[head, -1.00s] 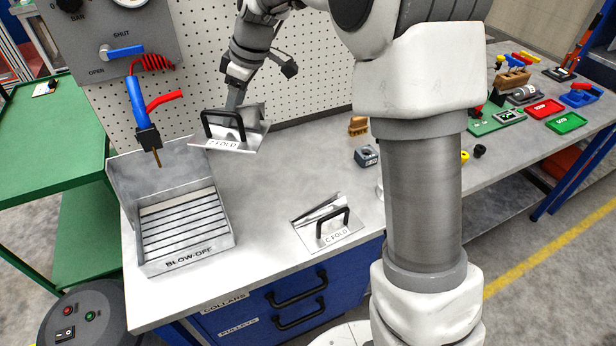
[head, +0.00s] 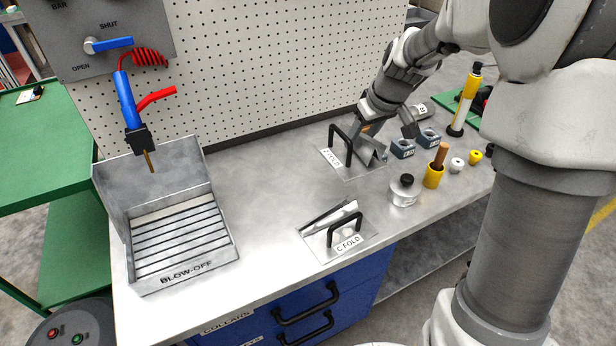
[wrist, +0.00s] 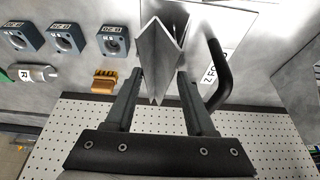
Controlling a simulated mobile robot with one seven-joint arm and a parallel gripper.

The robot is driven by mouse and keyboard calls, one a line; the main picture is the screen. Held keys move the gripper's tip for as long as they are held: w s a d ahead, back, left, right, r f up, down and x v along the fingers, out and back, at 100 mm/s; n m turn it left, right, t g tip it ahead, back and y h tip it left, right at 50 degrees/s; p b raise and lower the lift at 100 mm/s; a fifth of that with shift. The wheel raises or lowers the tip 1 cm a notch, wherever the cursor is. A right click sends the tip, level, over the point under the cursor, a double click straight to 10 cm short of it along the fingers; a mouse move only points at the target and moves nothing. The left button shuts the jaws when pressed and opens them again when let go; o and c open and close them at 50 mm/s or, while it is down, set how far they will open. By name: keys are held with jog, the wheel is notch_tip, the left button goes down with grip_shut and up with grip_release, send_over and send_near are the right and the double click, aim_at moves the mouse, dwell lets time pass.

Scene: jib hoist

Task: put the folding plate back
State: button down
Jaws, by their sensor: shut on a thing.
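The Z FOLD plate (head: 333,158) is a bent grey metal sheet with a black handle and a white label. It is at the back of the bench, below the pegboard. My gripper (head: 374,138) is shut on its raised fold; the wrist view shows the fold (wrist: 163,55) between the two fingers (wrist: 160,98). The plate lies level on or very close to the bench top; I cannot tell whether it touches. The similar C FOLD plate (head: 318,250) lies at the bench's front edge, apart from my gripper.
Grey blocks (head: 402,148) stand just right of the held plate. A steel pot with a black knob (head: 404,190), a yellow cup (head: 434,175) and small knobs stand further right. The blow-off tray (head: 185,243) is at left. Bench between tray and plates is clear.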

jog(key=w+a+f, duration=0.1)
jog(key=a+f, duration=0.1)
jog(key=a, duration=0.1)
jog(key=w+a+f, duration=0.1)
jog(key=a+f, duration=0.1)
jog(key=a, duration=0.2)
jog(key=w+a+f, duration=0.2)
jog(key=a+f, duration=0.1)
jog(key=shift+w+a, duration=0.1)
jog(key=shift+a, duration=0.25)
jog(key=shift+f+b, duration=0.55)
jog(key=shift+f, duration=1.35)
jog(key=shift+f, duration=0.15)
jog(key=shift+c, duration=1.2)
grip_release()
